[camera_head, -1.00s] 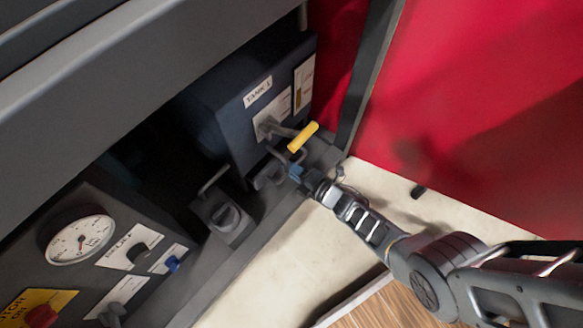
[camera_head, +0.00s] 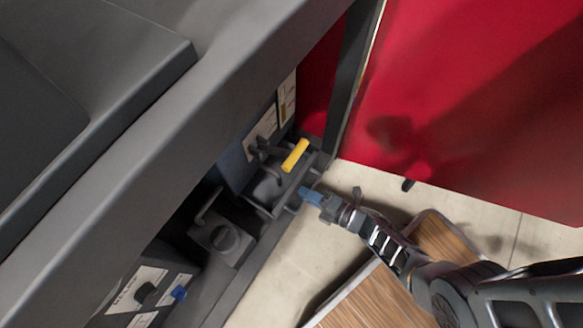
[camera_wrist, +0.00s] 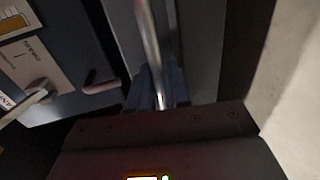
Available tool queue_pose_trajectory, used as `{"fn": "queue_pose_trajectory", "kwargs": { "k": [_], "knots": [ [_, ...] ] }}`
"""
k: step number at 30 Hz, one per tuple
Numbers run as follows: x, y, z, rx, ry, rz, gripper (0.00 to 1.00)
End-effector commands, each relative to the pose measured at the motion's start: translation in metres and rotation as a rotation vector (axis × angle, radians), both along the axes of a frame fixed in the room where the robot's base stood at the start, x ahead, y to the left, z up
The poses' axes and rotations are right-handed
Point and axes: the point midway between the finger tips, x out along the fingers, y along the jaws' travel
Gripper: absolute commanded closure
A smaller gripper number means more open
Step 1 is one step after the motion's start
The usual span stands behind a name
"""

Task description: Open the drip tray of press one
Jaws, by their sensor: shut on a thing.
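A dark grey tray (camera_head: 268,194) sits low under a tap with a yellow handle (camera_head: 296,155); I take it for the drip tray. It seems to stand somewhat out from the front, but how far is unclear. My gripper (camera_head: 311,195) has blue fingertips and reaches the tray's front from the right. In the wrist view my gripper (camera_wrist: 155,88) is shut on a shiny metal bar handle (camera_wrist: 148,40) that runs between its fingers. The contact itself is partly hidden by the dark gripper body. The tray's inside is hardly visible.
A grey beam (camera_head: 190,130) crosses above. A red panel (camera_head: 470,90) stands at the right. A wood-topped platform (camera_head: 365,300) lies below my arm; pale floor is clear between.

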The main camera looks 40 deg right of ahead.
Motion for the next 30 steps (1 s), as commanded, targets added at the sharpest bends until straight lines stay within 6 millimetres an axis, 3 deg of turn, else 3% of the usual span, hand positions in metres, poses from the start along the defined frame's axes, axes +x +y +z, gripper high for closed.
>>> {"fn": "queue_pose_trajectory", "kwargs": {
  "k": [6, 16, 17, 20, 30],
  "knots": [
    [-0.027, -0.01, -0.001, -0.001, 0.001, -0.002, 1.0],
    [-0.029, -0.011, 0.0, -0.002, 0.001, -0.002, 1.0],
    [-0.029, -0.011, 0.0, -0.002, 0.001, -0.002, 0.8],
    [-0.029, -0.011, 0.0, -0.001, 0.001, -0.001, 0.7],
    [-0.035, -0.012, 0.002, 0.0, 0.001, 0.0, 0.7]
  ]
}}
